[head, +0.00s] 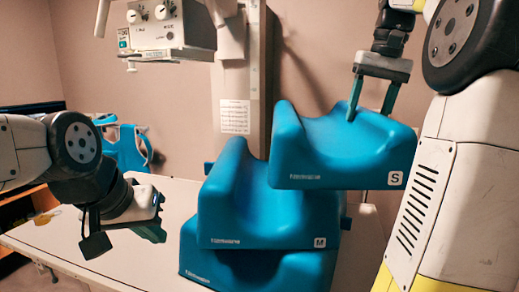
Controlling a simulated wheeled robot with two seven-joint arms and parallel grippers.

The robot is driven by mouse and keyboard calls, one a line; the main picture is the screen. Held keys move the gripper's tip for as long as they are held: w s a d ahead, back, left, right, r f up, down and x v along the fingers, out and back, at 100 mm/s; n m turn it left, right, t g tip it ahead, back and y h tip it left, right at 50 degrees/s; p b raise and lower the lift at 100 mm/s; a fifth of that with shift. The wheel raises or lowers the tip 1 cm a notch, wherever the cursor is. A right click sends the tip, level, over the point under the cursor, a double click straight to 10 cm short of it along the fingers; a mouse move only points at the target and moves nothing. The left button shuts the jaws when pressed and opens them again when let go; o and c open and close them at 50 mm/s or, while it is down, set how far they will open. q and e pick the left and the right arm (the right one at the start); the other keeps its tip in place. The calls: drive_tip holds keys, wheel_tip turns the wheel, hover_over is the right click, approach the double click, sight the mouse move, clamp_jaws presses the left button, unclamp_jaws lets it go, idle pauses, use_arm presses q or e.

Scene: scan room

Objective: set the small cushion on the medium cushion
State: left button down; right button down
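The small cushion (325,150), blue and marked S, is held by my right gripper (371,108), whose two fingers reach down onto its top at the right. It is about level, above and to the right of the medium cushion, and overlaps its right part in the view. I cannot tell if they touch. The medium cushion (240,205), blue and marked M, lies on another blue cushion (230,270). Its right top is partly hidden. My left gripper (123,238) is at the left over the table, fingers apart and empty, away from the cushions.
The white table (65,240) is clear at the left. A column (240,90) stands behind the cushions, with a control box (165,30) with knobs at upper left. A blue chair-like object (125,145) and a shelf (25,210) are at the left.

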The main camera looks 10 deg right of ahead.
sight(305, 122)
drive_tip(key=shift+n, duration=0.3)
drive_tip(key=s+a, duration=0.1)
drive_tip(key=a, duration=0.4)
drive_tip(key=s+a, duration=0.1)
drive_tip(key=a, duration=0.5)
drive_tip(key=s+a, duration=0.2)
drive_tip(key=a, duration=0.3)
drive_tip(key=shift+a+r, duration=0.15)
drive_tip(key=shift+a, duration=0.1)
drive_tip(key=shift+w+a, duration=0.1)
drive_tip(key=shift+w, duration=0.1)
drive_tip(key=w+d, duration=0.1)
drive_tip(key=w, duration=0.3)
drive_tip(key=w+d+f, duration=0.1)
drive_tip(key=w+d, duration=0.1)
drive_tip(key=w, duration=0.3)
drive_tip(key=w+d, duration=0.1)
drive_tip(key=w, duration=0.3)
drive_tip(key=shift+w+d+f, duration=0.25)
drive_tip(key=shift+w+d, duration=0.05)
drive_tip(key=shift+d, duration=0.1)
drive_tip(key=shift+w+d+f, duration=0.1)
drive_tip(key=shift+w+f, duration=0.05)
drive_tip(key=shift+f, duration=0.75)
drive_tip(key=shift+w+f, duration=0.15)
drive_tip(key=shift+f, duration=0.85)
drive_tip(key=shift+c, duration=2.3)
unclamp_jaws()
